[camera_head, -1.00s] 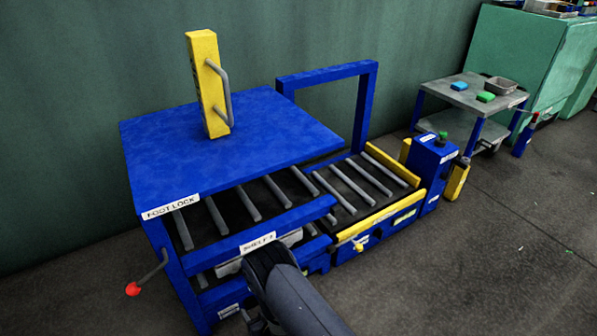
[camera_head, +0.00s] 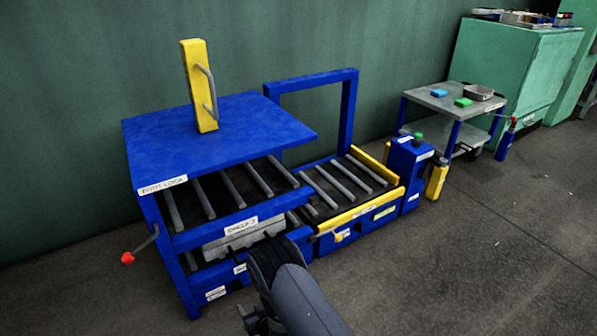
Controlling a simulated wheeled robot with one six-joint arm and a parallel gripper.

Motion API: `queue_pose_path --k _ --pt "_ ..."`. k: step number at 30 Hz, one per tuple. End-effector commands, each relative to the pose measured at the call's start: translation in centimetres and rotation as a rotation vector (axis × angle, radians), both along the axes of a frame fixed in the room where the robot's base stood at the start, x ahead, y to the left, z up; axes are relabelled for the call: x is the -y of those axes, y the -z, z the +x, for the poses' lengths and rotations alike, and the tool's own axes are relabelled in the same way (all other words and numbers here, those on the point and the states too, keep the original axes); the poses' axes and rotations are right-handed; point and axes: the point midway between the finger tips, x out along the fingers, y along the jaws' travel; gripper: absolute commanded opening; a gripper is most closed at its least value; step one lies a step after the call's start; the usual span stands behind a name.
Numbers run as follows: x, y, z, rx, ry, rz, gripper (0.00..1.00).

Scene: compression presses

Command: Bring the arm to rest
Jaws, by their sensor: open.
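My dark grey arm (camera_head: 300,298) reaches up from the bottom edge, with its black joint (camera_head: 274,256) in front of the blue press's lower shelf. My gripper (camera_head: 248,318) shows small and dark at the bottom edge, left of the arm. It is open, with nothing seen between its fingers. It is partly hidden by the arm and the frame edge. I cannot tell its distance from the press.
The blue press (camera_head: 220,128) with rollers and a yellow handled post (camera_head: 202,88) stands ahead. A red-knobbed lever (camera_head: 128,258) sticks out left. A grey part (camera_head: 228,240) sits on its lower shelf. A cart (camera_head: 455,100) stands right. The floor at right (camera_head: 480,270) is clear.

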Motion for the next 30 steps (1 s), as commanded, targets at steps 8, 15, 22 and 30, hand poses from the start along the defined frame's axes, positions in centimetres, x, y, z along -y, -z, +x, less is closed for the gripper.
queue_pose_path --k 8,15,22,30 --pt "1.0 -3.1 1.5 -0.042 0.024 -0.036 0.62" --pt "2.3 -5.9 2.5 -0.091 0.047 -0.079 0.62" --pt "3.9 -8.7 3.1 -0.143 0.070 -0.118 0.62" --pt "5.7 -11.5 3.3 -0.197 0.092 -0.159 0.62"
